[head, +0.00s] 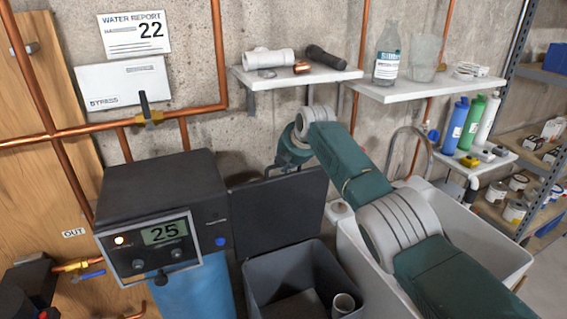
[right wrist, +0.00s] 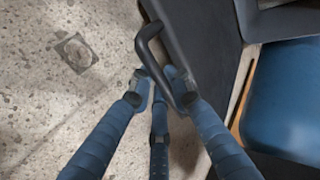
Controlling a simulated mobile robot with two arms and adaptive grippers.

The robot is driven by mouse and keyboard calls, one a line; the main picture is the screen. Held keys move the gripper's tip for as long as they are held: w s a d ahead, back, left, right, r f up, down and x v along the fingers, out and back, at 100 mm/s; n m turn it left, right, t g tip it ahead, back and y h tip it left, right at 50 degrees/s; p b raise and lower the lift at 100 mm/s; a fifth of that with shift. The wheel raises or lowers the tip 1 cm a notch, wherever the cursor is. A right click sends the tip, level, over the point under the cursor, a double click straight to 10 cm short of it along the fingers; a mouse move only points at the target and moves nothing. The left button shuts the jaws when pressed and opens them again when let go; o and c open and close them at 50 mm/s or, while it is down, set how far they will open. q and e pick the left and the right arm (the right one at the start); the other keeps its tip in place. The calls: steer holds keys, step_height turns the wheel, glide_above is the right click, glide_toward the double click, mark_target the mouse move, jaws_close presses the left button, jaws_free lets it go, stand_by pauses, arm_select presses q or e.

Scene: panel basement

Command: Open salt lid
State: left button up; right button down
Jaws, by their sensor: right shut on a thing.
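The salt lid (head: 278,215) is a dark flat panel. It stands raised and steeply tilted at the back of the open grey salt bin (head: 262,280). The lid's dark edge and black handle (right wrist: 150,38) show in the right wrist view. My right gripper (head: 285,163) is at the lid's top edge, its fingertips mostly hidden in the head view. In the right wrist view its blue fingers (right wrist: 160,85) are shut on the handle. My left gripper is not in view.
A softener with a blue tank (head: 195,292) and a display reading 25 stands left of the bin. A white sink (head: 350,245) is close on the right, under my right arm. Wall shelves (head: 300,76) and copper pipes are above and behind.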

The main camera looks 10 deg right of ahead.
steer(key=shift+s+a+f, duration=0.1)
steer(key=shift+f, duration=0.25)
steer(key=c, duration=1.8)
jaws_free()
steer(key=shift+o, duration=0.6)
steer(key=shift+r, duration=0.55)
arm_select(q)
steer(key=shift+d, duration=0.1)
arm_select(e)
steer(key=v, duration=1.1)
steer(key=shift+s+f, duration=0.1)
